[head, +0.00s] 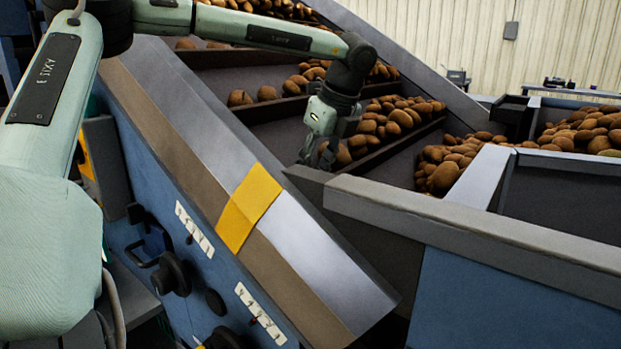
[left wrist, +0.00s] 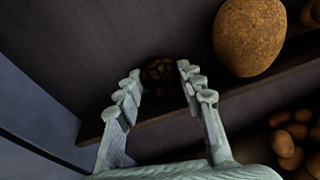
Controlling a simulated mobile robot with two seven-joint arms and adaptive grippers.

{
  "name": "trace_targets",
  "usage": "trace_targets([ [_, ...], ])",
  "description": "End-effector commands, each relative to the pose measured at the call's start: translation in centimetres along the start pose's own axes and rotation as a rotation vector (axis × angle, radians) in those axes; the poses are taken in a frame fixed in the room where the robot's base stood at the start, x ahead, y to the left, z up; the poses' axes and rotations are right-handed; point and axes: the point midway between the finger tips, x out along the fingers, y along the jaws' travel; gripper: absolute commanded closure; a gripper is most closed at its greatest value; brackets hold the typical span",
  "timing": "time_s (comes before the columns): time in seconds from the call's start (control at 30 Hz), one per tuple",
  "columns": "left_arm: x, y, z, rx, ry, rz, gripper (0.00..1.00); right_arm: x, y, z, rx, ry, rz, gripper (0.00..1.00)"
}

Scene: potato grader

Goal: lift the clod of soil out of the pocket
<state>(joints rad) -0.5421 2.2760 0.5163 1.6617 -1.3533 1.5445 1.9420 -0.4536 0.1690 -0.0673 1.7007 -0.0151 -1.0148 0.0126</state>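The clod of soil (left wrist: 158,70) is a small, dark brown, lumpy ball in the left wrist view. It lies on the dark belt (left wrist: 100,50), close to a raised brown slat (left wrist: 150,112). My left gripper (left wrist: 159,70) is open, with its two fingers spread to either side of the clod. I cannot tell whether they touch it. In the head view my left gripper (head: 318,160) points down into a belt pocket beside the machine's side wall. The clod does not show there. My right gripper is in neither view.
A large potato (left wrist: 250,37) lies just right of the fingers in the left wrist view. More potatoes (head: 385,125) lie along the slatted belt in the head view. The grey side wall (head: 450,225) and a sloping metal rail (head: 290,240) stand close to the gripper.

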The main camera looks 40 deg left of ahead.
Motion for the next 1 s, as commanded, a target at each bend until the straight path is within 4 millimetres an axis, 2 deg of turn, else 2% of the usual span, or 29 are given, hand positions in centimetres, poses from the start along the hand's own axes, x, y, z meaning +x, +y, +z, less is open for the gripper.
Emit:
trace_targets([
  [0.03, 0.0, 0.0, 0.0, 0.000, 0.000, -0.001, 0.76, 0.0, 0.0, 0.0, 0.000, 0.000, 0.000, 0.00],
  [0.17, 0.0, 0.0, 0.0, 0.000, 0.000, -0.001, 0.92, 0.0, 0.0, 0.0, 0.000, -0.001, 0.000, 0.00],
  [0.43, -0.2, 0.0, 0.1, -0.001, -0.001, -0.001, 0.92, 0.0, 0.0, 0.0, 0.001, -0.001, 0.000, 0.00],
  [0.57, -0.9, -0.1, 0.4, -0.002, -0.002, -0.002, 0.92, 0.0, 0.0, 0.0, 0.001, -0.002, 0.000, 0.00],
  [0.77, -3.6, 0.0, 1.5, -0.004, -0.003, -0.005, 0.92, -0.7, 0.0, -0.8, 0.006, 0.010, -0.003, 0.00],
  [1.0, -8.9, 0.1, 3.7, -0.004, -0.004, -0.004, 0.92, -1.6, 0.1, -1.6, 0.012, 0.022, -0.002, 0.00],
])
